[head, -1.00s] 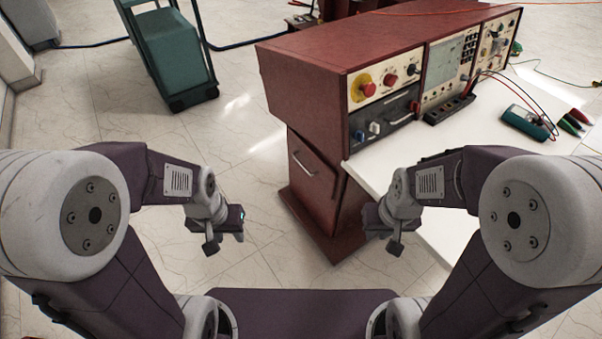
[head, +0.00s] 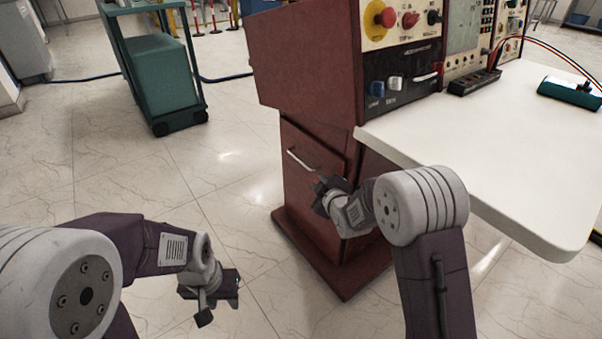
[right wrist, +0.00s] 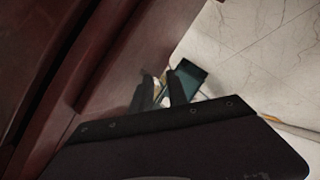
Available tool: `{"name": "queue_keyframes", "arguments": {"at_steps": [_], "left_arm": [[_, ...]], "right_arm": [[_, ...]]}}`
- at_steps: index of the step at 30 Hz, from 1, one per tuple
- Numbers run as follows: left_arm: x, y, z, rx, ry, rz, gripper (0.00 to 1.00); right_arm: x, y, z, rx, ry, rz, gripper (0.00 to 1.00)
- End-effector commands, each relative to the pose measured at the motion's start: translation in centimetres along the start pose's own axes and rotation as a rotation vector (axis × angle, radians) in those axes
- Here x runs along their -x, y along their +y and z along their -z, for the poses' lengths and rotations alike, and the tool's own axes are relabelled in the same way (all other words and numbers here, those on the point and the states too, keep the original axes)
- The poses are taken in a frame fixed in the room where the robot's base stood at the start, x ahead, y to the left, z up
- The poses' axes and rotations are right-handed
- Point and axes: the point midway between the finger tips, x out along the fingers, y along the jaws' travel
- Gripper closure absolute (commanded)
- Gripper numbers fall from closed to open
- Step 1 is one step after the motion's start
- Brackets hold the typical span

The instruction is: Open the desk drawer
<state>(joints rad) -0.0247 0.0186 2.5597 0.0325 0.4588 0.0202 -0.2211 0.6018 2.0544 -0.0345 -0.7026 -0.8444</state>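The drawer (head: 318,150) is a dark red front in the desk's pedestal, with a light metal bar handle (head: 300,160). It appears shut. My right gripper (head: 322,188) is just below and right of the handle, close to the drawer front. In the right wrist view its two dark fingers (right wrist: 162,92) stand apart beside the red panel. A small pale shape shows between them; I cannot tell whether it is the handle. My left gripper (head: 228,285) hangs over the floor at lower left, away from the desk; its finger gap is not clear.
The white tabletop (head: 500,150) juts out to the right above my right arm. The control panel (head: 410,60) stands on the desk above. A green cart (head: 165,80) is at the back left. The tiled floor left of the desk is clear.

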Motion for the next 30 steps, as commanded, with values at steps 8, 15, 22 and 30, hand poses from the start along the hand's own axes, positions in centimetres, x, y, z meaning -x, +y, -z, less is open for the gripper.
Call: {"name": "queue_keyframes", "arguments": {"at_steps": [8,15,22,30], "left_arm": [[0.0,0.0,0.0,0.0,0.0,0.0,0.64],[-2.2,0.0,-0.2,0.0,-0.001,0.0,0.64],[-4.5,-0.1,-0.5,0.0,-0.001,0.0,0.64],[-5.1,-0.1,-0.6,0.0,-0.001,0.0,0.64]], "right_arm": [[-2.1,0.4,3.6,0.164,0.136,-0.111,0.8],[-5.2,0.3,3.5,0.162,0.136,-0.113,0.8],[-9.4,0.8,4.2,0.161,0.135,-0.111,0.8],[-11.1,1.3,4.7,0.16,0.133,-0.109,0.8]]}}
